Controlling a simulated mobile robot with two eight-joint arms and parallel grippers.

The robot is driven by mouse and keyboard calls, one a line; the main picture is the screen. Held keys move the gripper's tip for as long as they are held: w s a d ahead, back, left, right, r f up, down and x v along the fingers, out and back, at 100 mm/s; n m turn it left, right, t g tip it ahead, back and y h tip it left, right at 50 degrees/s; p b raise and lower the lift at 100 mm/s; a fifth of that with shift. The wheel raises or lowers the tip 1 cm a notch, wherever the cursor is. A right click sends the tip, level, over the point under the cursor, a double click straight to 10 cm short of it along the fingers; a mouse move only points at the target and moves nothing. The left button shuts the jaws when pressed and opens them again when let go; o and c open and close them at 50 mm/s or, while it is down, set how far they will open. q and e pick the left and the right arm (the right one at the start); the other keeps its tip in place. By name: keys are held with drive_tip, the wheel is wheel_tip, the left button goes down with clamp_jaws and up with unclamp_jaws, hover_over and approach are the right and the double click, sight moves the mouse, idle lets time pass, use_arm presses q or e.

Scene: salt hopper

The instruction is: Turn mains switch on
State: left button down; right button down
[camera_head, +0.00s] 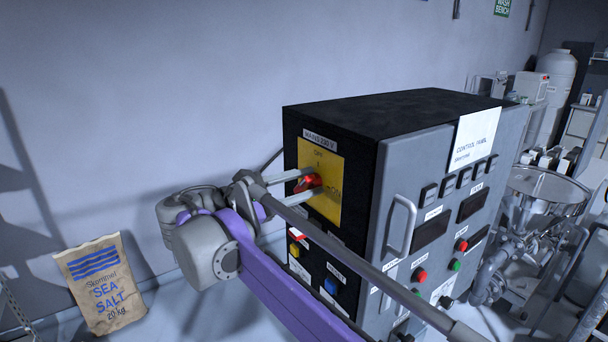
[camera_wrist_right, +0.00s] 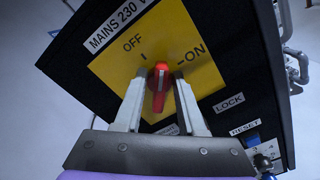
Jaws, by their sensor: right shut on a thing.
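The mains switch is a red knob (camera_head: 313,181) on a yellow plate (camera_head: 331,211) on the control cabinet's narrow side. In the right wrist view, the red knob (camera_wrist_right: 158,88) points up the picture, between the OFF mark and the ON mark on the yellow plate (camera_wrist_right: 115,72). My right gripper (camera_head: 306,186) reaches the knob from the left in the head view. Its two fingers are shut on the knob, one on each side, as the right wrist view of the gripper (camera_wrist_right: 158,98) shows. The fingers hide part of the knob. My left gripper is not in view.
The control cabinet (camera_head: 375,112) has a handle (camera_head: 402,228) and several buttons on its front. More buttons and a LOCK label sit below the yellow plate. A sea salt sack (camera_head: 99,284) stands by the wall at left. A steel hopper (camera_head: 545,192) stands at right.

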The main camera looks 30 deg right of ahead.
drive_tip(key=m+p, duration=0.2)
drive_tip(key=m, duration=0.3)
drive_tip(key=shift+m, duration=0.3)
drive_tip(key=shift+s+f+m+p, duration=0.15)
drive_tip(key=shift+m+p, duration=0.25)
drive_tip(key=shift+m, duration=0.7)
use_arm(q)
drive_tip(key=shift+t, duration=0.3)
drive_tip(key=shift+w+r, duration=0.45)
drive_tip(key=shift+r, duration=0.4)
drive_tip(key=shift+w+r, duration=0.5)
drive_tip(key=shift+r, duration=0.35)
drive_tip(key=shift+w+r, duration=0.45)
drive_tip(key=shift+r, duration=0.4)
use_arm(e)
drive_tip(key=shift+f+m, duration=0.1)
drive_tip(key=shift+m, duration=0.8)
drive_tip(key=c, duration=0.8)
unclamp_jaws()
drive_tip(key=shift+c, duration=0.2)
